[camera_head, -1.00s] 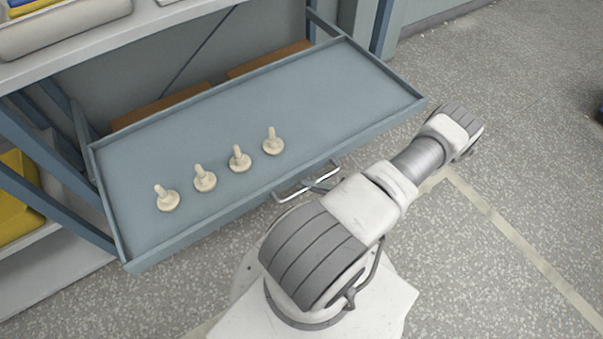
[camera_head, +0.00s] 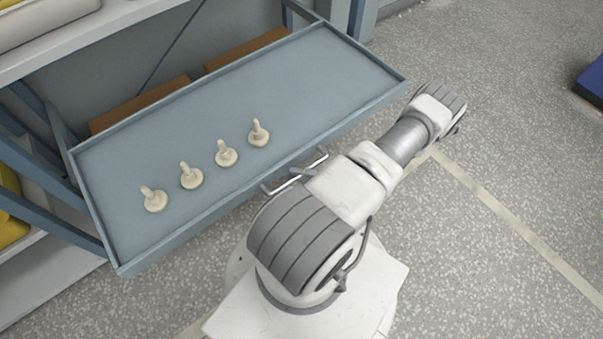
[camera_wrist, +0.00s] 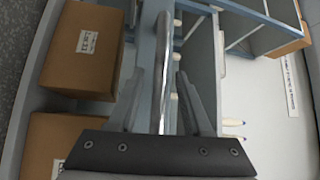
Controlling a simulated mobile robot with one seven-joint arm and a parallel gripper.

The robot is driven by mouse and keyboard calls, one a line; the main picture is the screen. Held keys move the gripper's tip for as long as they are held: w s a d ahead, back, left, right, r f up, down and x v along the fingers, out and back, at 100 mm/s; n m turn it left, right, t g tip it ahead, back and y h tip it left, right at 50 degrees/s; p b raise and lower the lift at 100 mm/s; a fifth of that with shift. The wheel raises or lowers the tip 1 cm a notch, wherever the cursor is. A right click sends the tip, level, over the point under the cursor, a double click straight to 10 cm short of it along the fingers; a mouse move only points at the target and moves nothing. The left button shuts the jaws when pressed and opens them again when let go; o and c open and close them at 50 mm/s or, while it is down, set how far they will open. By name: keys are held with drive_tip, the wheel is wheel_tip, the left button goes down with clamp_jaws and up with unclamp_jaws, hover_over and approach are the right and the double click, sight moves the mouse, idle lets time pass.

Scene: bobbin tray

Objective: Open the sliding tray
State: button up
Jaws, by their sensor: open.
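The sliding tray (camera_head: 300,75) is a flat blue-grey tray with a low rim, standing well out from the shelf unit in the head view. Several cream bobbins (camera_head: 226,156) stand in a row on it. Its metal bar handle (camera_head: 285,182) is on the front edge, partly hidden by my arm. In the wrist view the handle (camera_wrist: 164,45) runs between the two fingers of my gripper (camera_wrist: 160,85). The fingers are apart, with a gap visible on each side of the bar. In the head view my arm mostly hides the gripper.
Brown boxes (camera_head: 140,103) lie behind the tray; labelled cartons (camera_wrist: 82,48) show in the wrist view. The shelf unit's blue posts (camera_head: 50,185) flank the tray on the left. Speckled floor (camera_head: 500,110) is open at right, with a blue object (camera_head: 592,82) at the edge.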

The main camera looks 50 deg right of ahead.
drive_tip(key=v, duration=1.7)
drive_tip(key=shift+s+d, duration=0.15)
drive_tip(key=shift+r, duration=0.15)
